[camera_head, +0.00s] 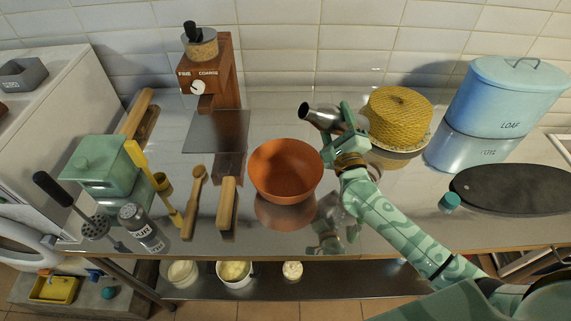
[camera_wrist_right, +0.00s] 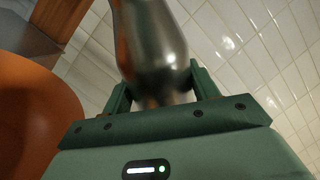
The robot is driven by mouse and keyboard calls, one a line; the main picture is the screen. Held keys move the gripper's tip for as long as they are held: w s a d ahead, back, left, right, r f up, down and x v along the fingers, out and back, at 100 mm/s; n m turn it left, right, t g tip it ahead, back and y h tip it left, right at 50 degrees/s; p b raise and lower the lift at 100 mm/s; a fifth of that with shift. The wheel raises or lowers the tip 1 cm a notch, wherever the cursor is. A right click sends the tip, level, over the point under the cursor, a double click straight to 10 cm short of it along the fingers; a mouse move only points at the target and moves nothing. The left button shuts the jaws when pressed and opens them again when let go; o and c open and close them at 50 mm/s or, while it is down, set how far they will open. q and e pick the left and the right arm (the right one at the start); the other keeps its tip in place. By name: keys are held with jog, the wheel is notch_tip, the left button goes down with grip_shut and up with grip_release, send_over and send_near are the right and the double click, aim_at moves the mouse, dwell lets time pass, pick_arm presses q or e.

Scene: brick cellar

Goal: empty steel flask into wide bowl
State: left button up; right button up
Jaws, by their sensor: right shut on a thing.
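The steel flask (camera_head: 321,116) is held tilted, close to lying on its side, with its mouth pointing left. Its mouth is above and to the right of the wide orange-brown bowl (camera_head: 285,170) in the head view. My right gripper (camera_head: 343,125) is shut around the flask. In the right wrist view the flask (camera_wrist_right: 153,45) sits between the two fingers of the gripper (camera_wrist_right: 155,90), and the bowl (camera_wrist_right: 38,115) shows at the left. I see nothing pouring out, and the bowl looks empty inside. My left gripper is not in view.
A yellow woven dome (camera_head: 400,117) and a blue LOAF bin (camera_head: 505,95) stand right of the flask. A grinder (camera_head: 208,75) stands back left. Wooden tools (camera_head: 195,200), a shaker (camera_head: 143,228) and a green canister (camera_head: 103,165) lie or stand left of the bowl. A dark board (camera_head: 512,190) lies right.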

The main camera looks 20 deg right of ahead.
jog(key=shift+s+d+r, duration=0.1)
jog(key=shift+r, duration=0.05)
jog(key=shift+n, duration=0.4)
jog(key=shift+d+r+n, duration=0.1)
jog(key=shift+r+n, duration=0.15)
jog(key=shift+n, duration=0.05)
jog(key=shift+y, duration=0.4)
jog(key=shift+d+r+n+p, duration=0.1)
jog(key=shift+r+n+p, duration=0.25)
jog(key=shift+r+n, duration=0.4)
jog(key=shift+a+f+n+t+y, duration=0.25)
jog(key=shift+a+n+y, duration=0.45)
jog(key=shift+n, duration=0.55)
jog(key=shift+a+r+n+y, duration=0.1)
jog(key=shift+n+y, duration=0.3)
jog(key=shift+n, duration=0.7)
jog(key=shift+a+f+n+y, duration=0.15)
jog(key=shift+f+n+y, duration=0.15)
jog(key=shift+f+n, duration=0.75)
dwell(0.4)
jog(key=shift+a+r+n, duration=0.2)
jog(key=shift+n, duration=0.65)
